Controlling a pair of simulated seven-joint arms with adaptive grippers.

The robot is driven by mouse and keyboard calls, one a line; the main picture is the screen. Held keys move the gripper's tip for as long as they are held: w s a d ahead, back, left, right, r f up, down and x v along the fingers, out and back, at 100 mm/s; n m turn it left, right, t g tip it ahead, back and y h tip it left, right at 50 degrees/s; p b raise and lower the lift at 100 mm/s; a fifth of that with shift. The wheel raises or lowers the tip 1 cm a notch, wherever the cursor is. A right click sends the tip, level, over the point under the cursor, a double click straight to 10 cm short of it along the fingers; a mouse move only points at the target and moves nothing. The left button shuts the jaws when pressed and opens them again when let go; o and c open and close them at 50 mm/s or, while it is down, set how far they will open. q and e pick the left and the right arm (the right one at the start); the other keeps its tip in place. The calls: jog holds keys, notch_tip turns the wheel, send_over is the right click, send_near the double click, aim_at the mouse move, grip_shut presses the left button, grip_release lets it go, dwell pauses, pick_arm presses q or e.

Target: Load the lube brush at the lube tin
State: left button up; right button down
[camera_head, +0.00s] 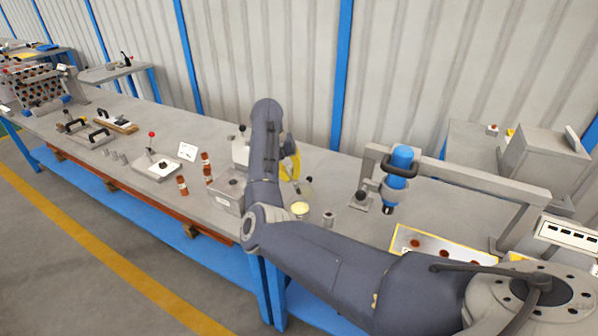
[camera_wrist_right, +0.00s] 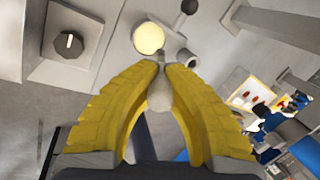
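The lube tin is a round container with a cream top (camera_head: 299,208), standing on the bench beyond my right forearm. Its cream disc also shows in the right wrist view (camera_wrist_right: 148,38), just past the fingertips. My right gripper (camera_head: 294,177) has yellow fingers, partly hidden by my arm in the head view. In the right wrist view its fingers (camera_wrist_right: 163,68) converge on a pale grey rounded piece, which looks like the lube brush (camera_wrist_right: 159,95). My left gripper is not in view.
A blue tool (camera_head: 398,168) hangs from a grey frame to the right. A yellow-edged board (camera_head: 440,244) lies at front right. Red-brown bottles (camera_head: 207,170) stand left of my arm.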

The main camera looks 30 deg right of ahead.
jog(key=shift+d+f+m, duration=0.1)
jog(key=shift+f+m, duration=0.2)
jog(key=shift+f, duration=2.65)
jog(key=shift+f, duration=0.75)
jog(key=shift+r, duration=3.55)
jog(key=shift+r, duration=0.1)
